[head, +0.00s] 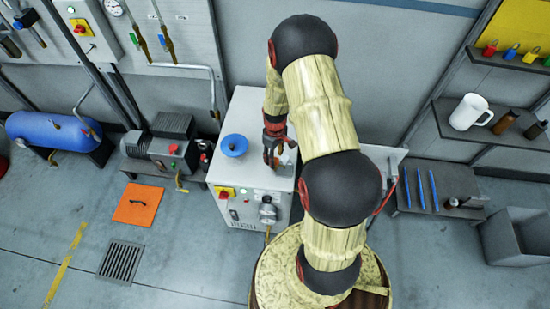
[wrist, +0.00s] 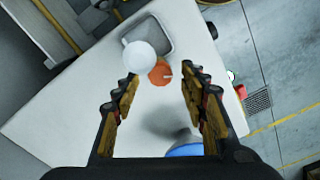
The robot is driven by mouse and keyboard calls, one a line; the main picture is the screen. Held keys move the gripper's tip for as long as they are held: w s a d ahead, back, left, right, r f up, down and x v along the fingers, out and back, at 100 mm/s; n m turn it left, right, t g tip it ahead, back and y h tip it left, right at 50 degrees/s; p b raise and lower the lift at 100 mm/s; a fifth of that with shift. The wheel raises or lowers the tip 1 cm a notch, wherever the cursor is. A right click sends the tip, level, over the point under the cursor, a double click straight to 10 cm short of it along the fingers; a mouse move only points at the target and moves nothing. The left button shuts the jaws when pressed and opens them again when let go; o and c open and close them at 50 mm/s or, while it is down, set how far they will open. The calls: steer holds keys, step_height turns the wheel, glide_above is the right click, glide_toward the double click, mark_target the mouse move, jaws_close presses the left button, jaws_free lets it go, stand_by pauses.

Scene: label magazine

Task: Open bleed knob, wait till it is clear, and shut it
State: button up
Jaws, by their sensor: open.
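An orange-red round knob (wrist: 160,73) with a small pale mark on its face sits on the white cabinet top, most likely the bleed knob. A pale, whitish round piece (wrist: 139,58) stands beside it, touching or overlapping it in the wrist view; I cannot tell whether it is clear. My gripper (wrist: 161,80) is open, pointing down, with its fingers on either side of the knob in the picture and nothing between them. I cannot tell the remaining height. In the head view my gripper (head: 274,150) is over the cabinet's right part and hides the knob.
The white cabinet (head: 240,185) bears a blue round cap (head: 234,145), also in the wrist view (wrist: 185,150). A grey recessed tray (wrist: 155,35) lies behind the knob. A blue tank (head: 45,130) and a motor (head: 165,140) stand left. A shelf holds a white jug (head: 468,112).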

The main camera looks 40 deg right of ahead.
step_height(320, 180, up, 11)
steer(key=shift+f, duration=0.15)
stand_by(0.7)
steer(key=s+a+r+t+b, duration=0.1)
steer(key=s+a+r+t, duration=0.1)
steer(key=s+a+r, duration=0.3)
steer(key=s+a+r+m+t+b, duration=0.1)
steer(key=s+a+r, duration=0.5)
steer(key=a+r, duration=0.4)
steer(key=s+a+r+m+t+b, duration=0.1)
steer(key=s+a+r, duration=0.4)
steer(key=r, duration=0.8)
steer(key=shift+s+a+r+t, duration=0.15)
steer(key=shift+a+r+t, duration=0.25)
steer(key=shift+a+t, duration=0.6)
steer(key=shift+a, duration=0.15)
stand_by(0.7)
